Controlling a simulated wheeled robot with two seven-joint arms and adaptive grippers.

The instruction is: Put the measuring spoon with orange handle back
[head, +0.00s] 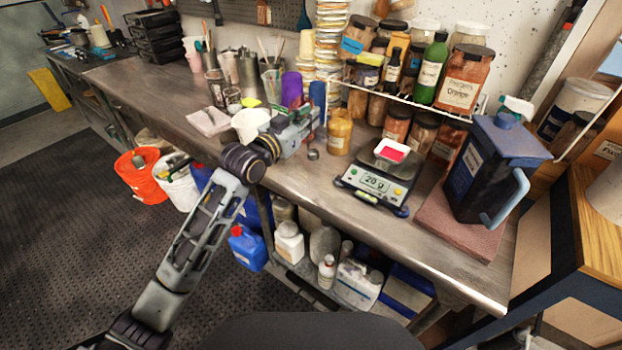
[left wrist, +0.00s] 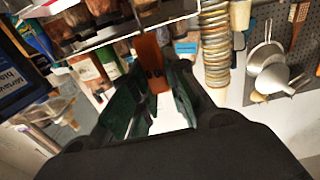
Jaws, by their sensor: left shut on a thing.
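My left gripper (head: 308,117) is over the workbench, in front of the yellow jar and the blue and purple containers. In the left wrist view its dark green fingers (left wrist: 152,95) are closed around an orange piece, which looks like the orange handle (left wrist: 152,60) of the measuring spoon. The spoon's bowl is not clear in the left wrist view. In the head view the gripper hides the handle. A small round metal piece (head: 313,154) shows just below the gripper; I cannot tell whether it is the spoon's bowl. My right gripper is not in view.
A scale (head: 376,186) reading 20 g holds a white dish of red powder (head: 391,152). A yellow jar (head: 340,132) stands near the gripper. A white bowl (head: 250,124) is left of it. A wire shelf (head: 420,103) of jars is behind. The front bench strip is mostly clear.

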